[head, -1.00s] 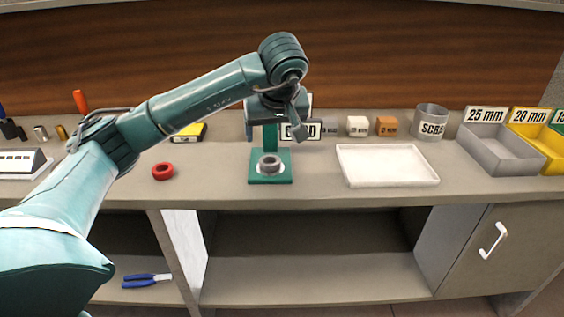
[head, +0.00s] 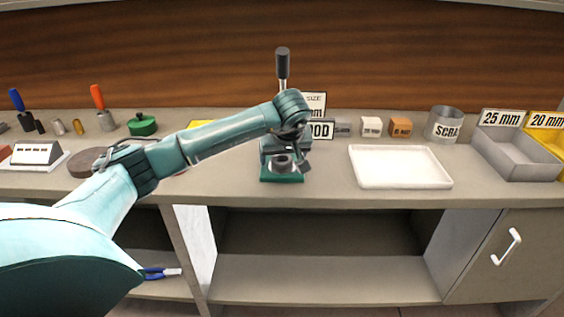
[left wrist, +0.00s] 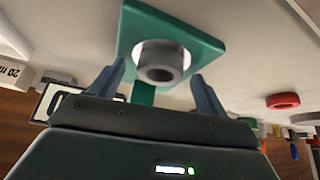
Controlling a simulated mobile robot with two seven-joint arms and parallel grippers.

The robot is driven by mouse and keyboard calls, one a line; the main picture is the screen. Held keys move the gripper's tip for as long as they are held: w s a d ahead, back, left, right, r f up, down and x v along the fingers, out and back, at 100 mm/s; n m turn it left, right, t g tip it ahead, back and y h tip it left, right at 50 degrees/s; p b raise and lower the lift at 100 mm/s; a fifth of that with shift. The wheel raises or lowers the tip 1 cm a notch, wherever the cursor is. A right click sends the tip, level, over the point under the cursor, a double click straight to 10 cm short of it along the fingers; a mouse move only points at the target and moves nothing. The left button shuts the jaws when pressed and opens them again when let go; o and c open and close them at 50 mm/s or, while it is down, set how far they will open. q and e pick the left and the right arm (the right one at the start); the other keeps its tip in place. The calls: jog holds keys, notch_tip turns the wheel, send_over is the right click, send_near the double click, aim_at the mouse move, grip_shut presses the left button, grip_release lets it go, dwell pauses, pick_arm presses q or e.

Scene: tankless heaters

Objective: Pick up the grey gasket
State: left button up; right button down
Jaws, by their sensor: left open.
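The grey gasket (head: 282,162) is a thick ring on the base of a green press (head: 283,178) near the middle of the bench. In the left wrist view the gasket (left wrist: 161,60) sits on the green plate (left wrist: 205,42), between and beyond the two fingertips. My left gripper (left wrist: 163,80) is open and empty, with a finger on either side of the gasket. In the head view the left gripper (head: 294,160) is just above the press base, and my wrist partly covers the press. Whether the fingers touch the gasket is unclear. My right gripper is not in view.
The press lever (head: 282,65) rises behind my wrist. A white tray (head: 400,168) lies to the right, with a scrap can (head: 444,124) and grey bin (head: 518,155) beyond. A red ring (left wrist: 283,101) lies beside the press. The bench front between press and tray is clear.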

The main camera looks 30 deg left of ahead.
aim_at(283, 160)
pick_arm(q)
jog(key=c, duration=1.2)
jog(key=shift+o, duration=0.2)
jog(key=shift+r, duration=0.15)
jog(key=shift+r, duration=0.2)
notch_tip(283, 160, up, 3)
jog(key=shift+r, duration=0.1)
jog(key=s+d, duration=1.2)
jog(key=s, duration=0.1)
jog(key=shift+d+f+b, duration=0.15)
jog(key=shift+f+b, duration=0.05)
jog(key=shift+b, duration=0.25)
